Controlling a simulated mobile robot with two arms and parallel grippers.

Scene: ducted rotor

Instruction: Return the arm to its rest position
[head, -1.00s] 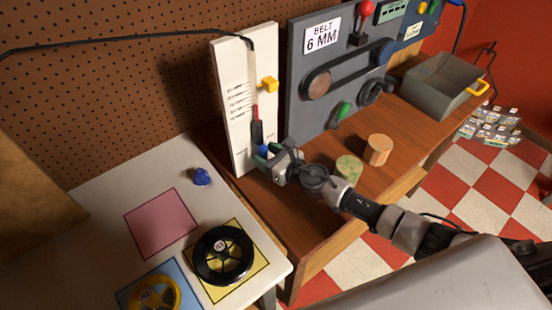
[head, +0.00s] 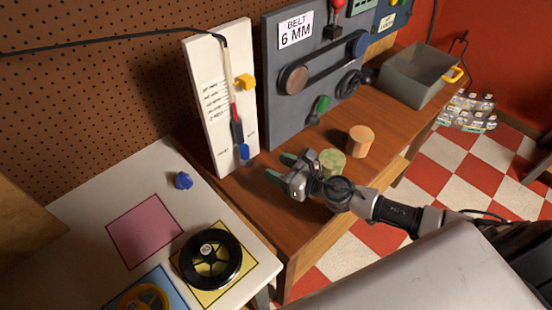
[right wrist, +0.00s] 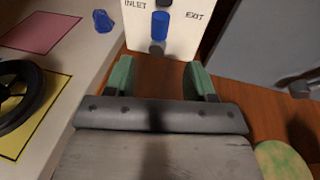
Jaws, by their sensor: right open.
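My right gripper (head: 281,168) is over the wooden bench, in front of the white panel (head: 213,110). In the right wrist view its two green fingertips (right wrist: 161,78) stand apart with nothing between them. The panel's lower part, with the words INLET and EXIT and a blue piece (right wrist: 161,26), is beyond the fingers and apart from them. In the head view the blue piece (head: 244,151) sits at the panel's lower right. My left gripper is not in view.
A green-mottled cylinder (head: 332,162) stands close by my right gripper, with an orange cylinder (head: 361,141) behind. A grey bin (head: 412,82) is at the bench's far end. A white table (head: 75,223) holds a black-rimmed wheel (head: 211,259) and a blue knob (head: 183,181).

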